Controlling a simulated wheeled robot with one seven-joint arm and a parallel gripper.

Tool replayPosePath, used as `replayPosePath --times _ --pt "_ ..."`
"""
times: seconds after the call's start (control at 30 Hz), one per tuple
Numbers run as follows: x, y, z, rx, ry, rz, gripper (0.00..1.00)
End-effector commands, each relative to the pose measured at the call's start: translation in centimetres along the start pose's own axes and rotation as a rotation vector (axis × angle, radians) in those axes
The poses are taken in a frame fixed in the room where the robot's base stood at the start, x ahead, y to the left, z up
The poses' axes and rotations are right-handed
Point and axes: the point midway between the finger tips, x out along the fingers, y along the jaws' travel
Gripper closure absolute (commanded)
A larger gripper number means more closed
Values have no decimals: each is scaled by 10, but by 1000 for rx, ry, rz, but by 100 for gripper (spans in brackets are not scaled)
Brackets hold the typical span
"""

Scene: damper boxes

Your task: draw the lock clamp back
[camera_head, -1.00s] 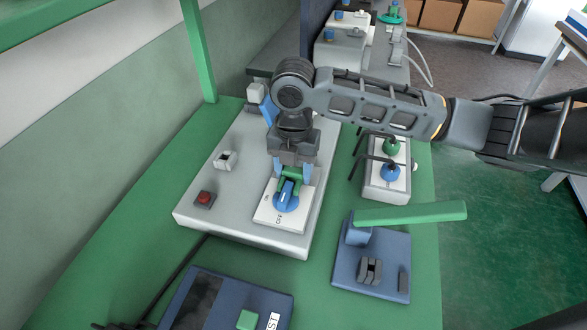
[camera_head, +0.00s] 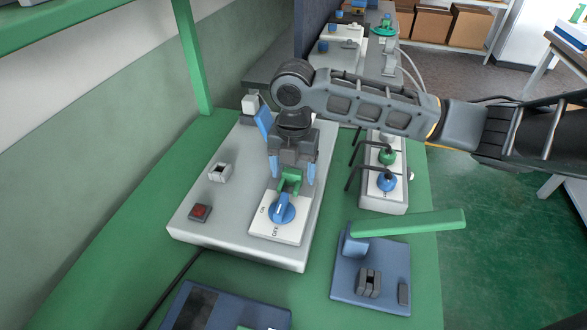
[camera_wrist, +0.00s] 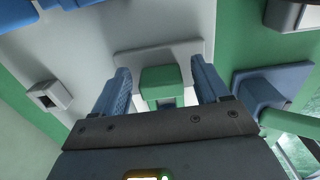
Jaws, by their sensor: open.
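The lock clamp, a green bracket (camera_head: 290,181), stands behind the blue knob (camera_head: 281,209) on a white plate (camera_head: 262,228) marked ON and OFF. A visible gap between clamp and knob is hard to judge. My gripper (camera_head: 290,174) points down over the clamp, with one blue fingertip on either side. It is open. In the wrist view, the green clamp (camera_wrist: 161,84) lies between my fingers (camera_wrist: 160,88), with space on both sides.
The grey box (camera_head: 205,236) also carries a red button (camera_head: 200,212), a white switch (camera_head: 219,172) and a blue flap (camera_head: 264,122). At right, a blue unit (camera_head: 345,285) has a long green lever (camera_head: 410,223). A box with green and blue plugs (camera_head: 386,181) stands behind it.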

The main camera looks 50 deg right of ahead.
Motion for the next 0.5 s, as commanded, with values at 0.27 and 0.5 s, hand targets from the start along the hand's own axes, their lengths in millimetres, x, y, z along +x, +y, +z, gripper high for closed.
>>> replayPosePath --times 0.27,0.5 --pt "-36 1 1 -1 -4 3 26" --pt "-69 0 1 0 -3 2 26"
